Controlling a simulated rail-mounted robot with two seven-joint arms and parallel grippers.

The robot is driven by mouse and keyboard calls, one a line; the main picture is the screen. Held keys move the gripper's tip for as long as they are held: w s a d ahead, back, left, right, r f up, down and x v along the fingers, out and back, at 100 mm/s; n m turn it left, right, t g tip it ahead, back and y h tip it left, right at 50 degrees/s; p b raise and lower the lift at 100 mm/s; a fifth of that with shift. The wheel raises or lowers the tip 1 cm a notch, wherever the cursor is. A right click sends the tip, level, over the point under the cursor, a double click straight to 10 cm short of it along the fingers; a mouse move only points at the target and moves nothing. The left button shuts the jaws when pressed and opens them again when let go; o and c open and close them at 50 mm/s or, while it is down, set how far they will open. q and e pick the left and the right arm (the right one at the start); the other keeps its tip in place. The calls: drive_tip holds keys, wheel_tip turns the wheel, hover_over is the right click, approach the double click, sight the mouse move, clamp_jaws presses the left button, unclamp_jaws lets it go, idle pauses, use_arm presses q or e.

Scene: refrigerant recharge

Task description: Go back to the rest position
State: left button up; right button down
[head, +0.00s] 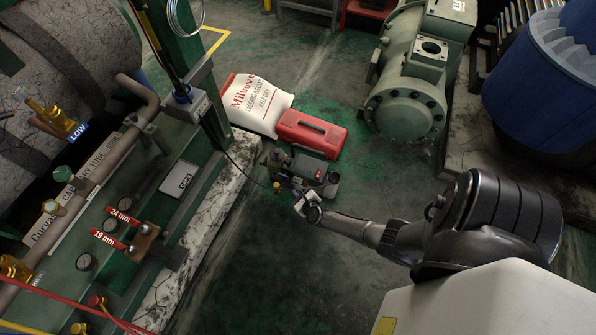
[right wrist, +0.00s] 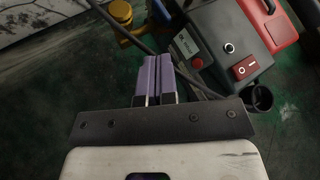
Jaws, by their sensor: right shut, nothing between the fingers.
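My right arm reaches in from the right in the head view, low over the floor. Its gripper (head: 304,192) is beside a small dark grey pump machine (head: 308,170). In the right wrist view the two purple fingers (right wrist: 158,62) are together with nothing between them. The machine's housing (right wrist: 213,45) is just beyond and to the right of them, with a red rocker switch (right wrist: 245,67) and a red button. A dark hose passes close behind the fingers; I cannot tell whether it touches them. My left gripper is not in view.
A red toolbox (head: 312,133) and a white sack (head: 257,103) lie behind the machine. A green compressor (head: 405,100) and blue drum (head: 545,85) stand at the back right. A green rig (head: 110,255) with pipes and red wrench tags fills the left. Floor at front centre is clear.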

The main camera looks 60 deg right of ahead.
drive_tip(key=s+a+f+n+g+y, duration=0.1)
drive_tip(key=s+a+f, duration=0.1)
drive_tip(key=s, duration=0.6)
drive_tip(key=s+a+f, duration=0.2)
drive_tip(key=s+a, duration=0.1)
drive_tip(key=s, duration=0.4)
drive_tip(key=w+a+r+n+t+y, duration=0.1)
drive_tip(key=w+a+r+n+y, duration=0.2)
drive_tip(key=a+r+n, duration=0.5)
drive_tip(key=w+a+r+n+y, duration=0.2)
drive_tip(key=a+r+n+y, duration=0.3)
drive_tip(key=r, duration=0.6)
drive_tip(key=w+a+r+n+t+y, duration=0.1)
drive_tip(key=w+a+r+n+y, duration=0.15)
drive_tip(key=a+r+n, duration=0.55)
wheel_tip(320, 180, up, 6)
drive_tip(key=s+d+n+g+h, duration=0.2)
drive_tip(key=s+n+g, duration=0.1)
drive_tip(key=n, duration=0.5)
drive_tip(key=s+d+f+n+g+h, duration=0.2)
drive_tip(key=s+n+g, duration=0.3)
drive_tip(key=n, duration=0.4)
drive_tip(key=shift+s+d+f+n+h, duration=0.4)
drive_tip(key=shift+s+d+h, duration=0.1)
drive_tip(key=shift+d+h, duration=0.05)
